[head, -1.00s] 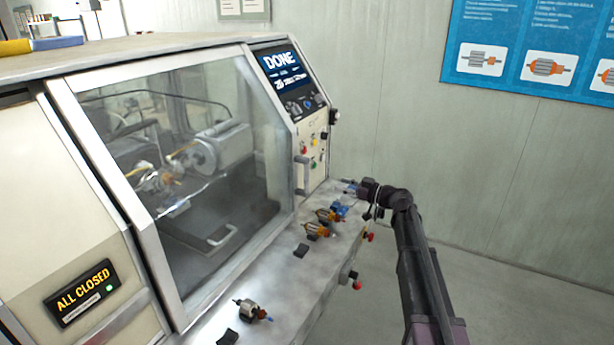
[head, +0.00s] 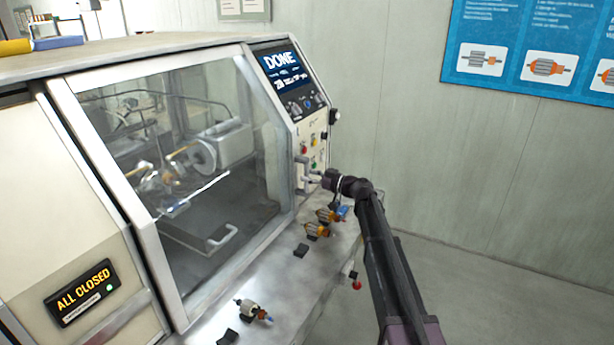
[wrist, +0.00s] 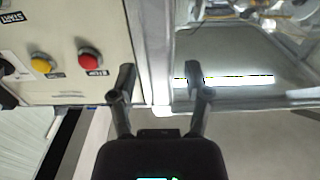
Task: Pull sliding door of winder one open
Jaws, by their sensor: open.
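The sliding door (head: 185,165) of the winder is a large clear pane in a pale metal frame, and it is shut. Its grey handle (head: 304,170) is at the door's right edge, below the control panel. My gripper (head: 318,179) is close to the handle. In the wrist view my gripper (wrist: 160,80) is open, its two fingers on either side of the pale door-edge frame (wrist: 154,60). I cannot tell whether the fingers touch the handle. Through the door pane (wrist: 235,90) part of the winder's inside shows.
The screen (head: 285,68) reads DONE and a sign (head: 82,293) reads ALL CLOSED. Red and yellow buttons (wrist: 89,57) are beside the left finger. Armatures (head: 316,230) lie on the front ledge (head: 275,275) below my arm. Floor at right is clear.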

